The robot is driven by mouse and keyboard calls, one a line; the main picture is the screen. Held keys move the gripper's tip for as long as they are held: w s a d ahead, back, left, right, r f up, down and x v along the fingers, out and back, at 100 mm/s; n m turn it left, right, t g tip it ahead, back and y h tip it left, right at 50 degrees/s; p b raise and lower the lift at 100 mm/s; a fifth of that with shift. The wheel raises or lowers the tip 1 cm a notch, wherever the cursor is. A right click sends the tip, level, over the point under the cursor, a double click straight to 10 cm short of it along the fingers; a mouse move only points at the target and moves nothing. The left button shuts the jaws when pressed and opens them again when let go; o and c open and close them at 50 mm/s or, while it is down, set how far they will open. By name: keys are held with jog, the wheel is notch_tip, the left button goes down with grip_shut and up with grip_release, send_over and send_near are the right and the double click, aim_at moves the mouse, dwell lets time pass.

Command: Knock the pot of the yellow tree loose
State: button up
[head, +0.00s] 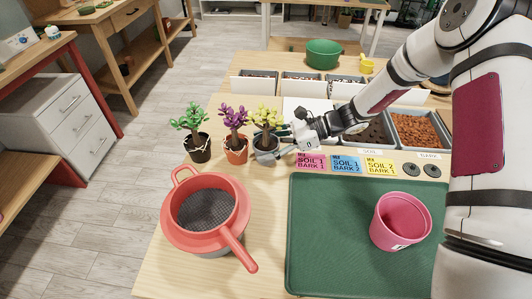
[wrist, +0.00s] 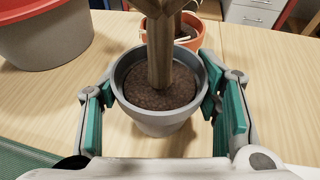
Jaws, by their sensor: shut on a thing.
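The yellow tree (head: 266,117) stands upright in a grey pot (head: 265,157) on the wooden table, at the right end of a row of three potted trees. My gripper (head: 298,142) reaches it from the right. In the wrist view the grey pot (wrist: 160,121) sits between the green-padded fingers of my gripper (wrist: 163,108), which is shut on it. The brown trunk (wrist: 163,55) rises from dark soil, and the leaves are out of that view.
The purple tree's orange pot (head: 236,152) stands close on the left, with a green tree (head: 195,128) beyond. A red sieve (head: 178,238) stands in front. A green mat (head: 330,272) with a pink pot (head: 399,222) lies to the right. Soil bins (head: 419,130) stand behind.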

jog(key=shift+f, duration=0.35)
dwell(0.4)
jog(key=o, duration=1.2)
jog(key=shift+o, duration=0.2)
